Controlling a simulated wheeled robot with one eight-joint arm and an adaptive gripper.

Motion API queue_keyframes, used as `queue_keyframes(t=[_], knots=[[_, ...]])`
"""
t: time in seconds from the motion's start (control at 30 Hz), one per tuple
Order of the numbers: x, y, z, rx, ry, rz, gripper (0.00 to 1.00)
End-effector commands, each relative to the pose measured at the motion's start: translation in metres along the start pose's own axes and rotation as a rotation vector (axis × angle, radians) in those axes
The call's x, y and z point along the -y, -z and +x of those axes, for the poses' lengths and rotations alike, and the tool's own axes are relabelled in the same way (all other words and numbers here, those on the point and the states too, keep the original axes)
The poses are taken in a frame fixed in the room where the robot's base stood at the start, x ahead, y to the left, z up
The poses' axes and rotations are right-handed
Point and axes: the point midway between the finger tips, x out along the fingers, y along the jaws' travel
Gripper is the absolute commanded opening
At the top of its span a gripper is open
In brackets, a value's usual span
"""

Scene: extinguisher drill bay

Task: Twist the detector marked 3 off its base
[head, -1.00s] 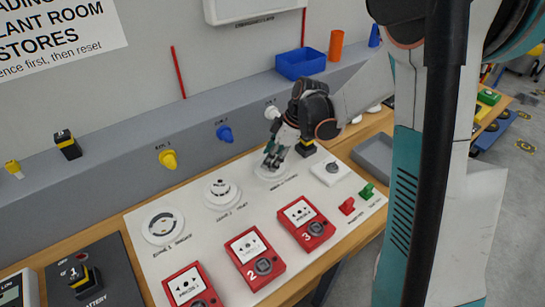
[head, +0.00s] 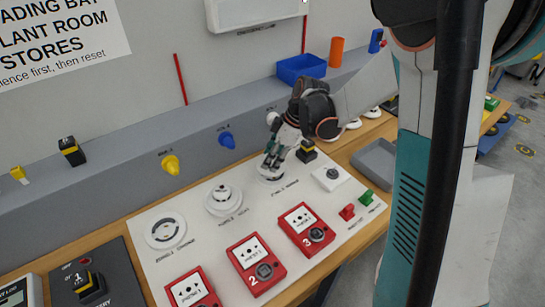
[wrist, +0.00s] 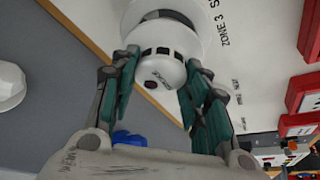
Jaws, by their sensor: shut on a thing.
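The detector marked 3 is a white dome with dark slots around it and a small dark red spot; in the wrist view the detector (wrist: 163,62) sits at its round white base (wrist: 207,22), beside the "ZONE 3" lettering on the board. My gripper (head: 270,172) is at the detector in the head view and hides most of it. In the wrist view my gripper (wrist: 158,78) has its green-black fingers on opposite sides of the dome, shut on it. I cannot tell whether the detector has turned in its base.
Two other round white fittings (head: 166,230) (head: 223,197) stand to the left on the white board. Red call points (head: 306,229) line its front. A white switch box (head: 331,177) and a grey tray (head: 375,159) lie to the right. A grey ledge with coloured knobs (head: 170,165) runs behind.

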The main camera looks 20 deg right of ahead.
Motion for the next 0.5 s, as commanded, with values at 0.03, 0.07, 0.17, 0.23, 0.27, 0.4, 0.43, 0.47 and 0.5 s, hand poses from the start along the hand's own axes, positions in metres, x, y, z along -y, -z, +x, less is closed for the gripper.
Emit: queue_keyframes(t=[0.03,0.07,0.17,0.23,0.27,0.4,0.43,0.47,0.5], knots=[[0.0,0.001,-0.002,0.0,0.0,0.0,0.0],[0.0,0.001,-0.003,0.0,0.0,0.0,0.0],[0.0,0.002,-0.005,0.0,0.0,0.0,0.0],[0.0,0.003,-0.007,0.0,0.0,0.0,0.0],[0.0,0.003,-0.008,0.0,0.0,0.0,0.0],[0.0,0.005,-0.011,0.0,0.0,0.0,0.0],[0.0,0.005,-0.012,0.0,0.0,0.0,0.0],[0.0,0.005,-0.013,0.0,0.0,0.0,0.0],[0.0,0.006,-0.014,0.0,0.0,0.0,0.0]])
